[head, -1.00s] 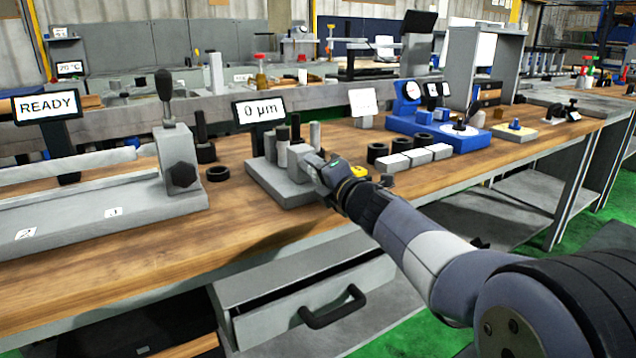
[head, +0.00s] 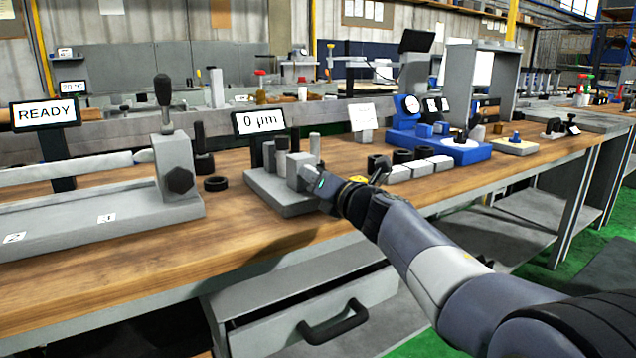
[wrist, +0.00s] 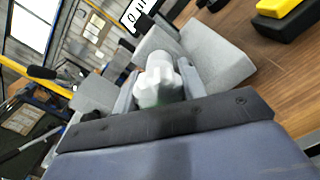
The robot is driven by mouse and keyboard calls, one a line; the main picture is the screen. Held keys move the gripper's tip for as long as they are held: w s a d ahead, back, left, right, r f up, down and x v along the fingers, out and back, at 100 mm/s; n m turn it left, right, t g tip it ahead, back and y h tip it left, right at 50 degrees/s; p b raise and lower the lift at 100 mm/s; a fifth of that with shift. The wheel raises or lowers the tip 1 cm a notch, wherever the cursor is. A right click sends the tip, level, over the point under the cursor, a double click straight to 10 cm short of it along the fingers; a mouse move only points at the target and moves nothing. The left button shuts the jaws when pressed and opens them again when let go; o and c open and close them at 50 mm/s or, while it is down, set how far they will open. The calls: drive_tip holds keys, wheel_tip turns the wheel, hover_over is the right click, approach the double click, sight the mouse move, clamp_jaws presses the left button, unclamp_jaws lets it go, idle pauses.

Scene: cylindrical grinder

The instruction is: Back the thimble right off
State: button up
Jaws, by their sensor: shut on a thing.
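The thimble (wrist: 158,82) is a pale grey fluted knob in the middle of the wrist view. My gripper (wrist: 159,88) has one finger on each side of it and is shut on it. Behind it is the grey block of the gauge stand (wrist: 215,55). In the head view the stand's base (head: 285,203) sits on the bench, and my gripper (head: 314,185) reaches it from the right. The thimble is hidden there by my gripper. The display (head: 259,122) behind the stand reads 0 µm.
A grey fixture with a black-knobbed lever (head: 175,160) and a READY sign (head: 44,114) stand to the left. A drawer with a black handle (head: 333,322) is below. The bench front is clear.

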drive_tip(key=shift+f, duration=0.1)
idle(0.3)
drive_tip(key=o, duration=1)
drive_tip(key=p+v, duration=0.1)
drive_tip(key=v, duration=0.9)
drive_tip(key=shift+s+d+p, duration=0.25)
drive_tip(key=shift+s+p, duration=0.05)
drive_tip(key=shift+s, duration=0.05)
drive_tip(key=b+x, duration=0.1)
drive_tip(key=x, duration=1)
drive_tip(key=shift+b, duration=0.3)
drive_tip(key=shift+s+d, duration=0.1)
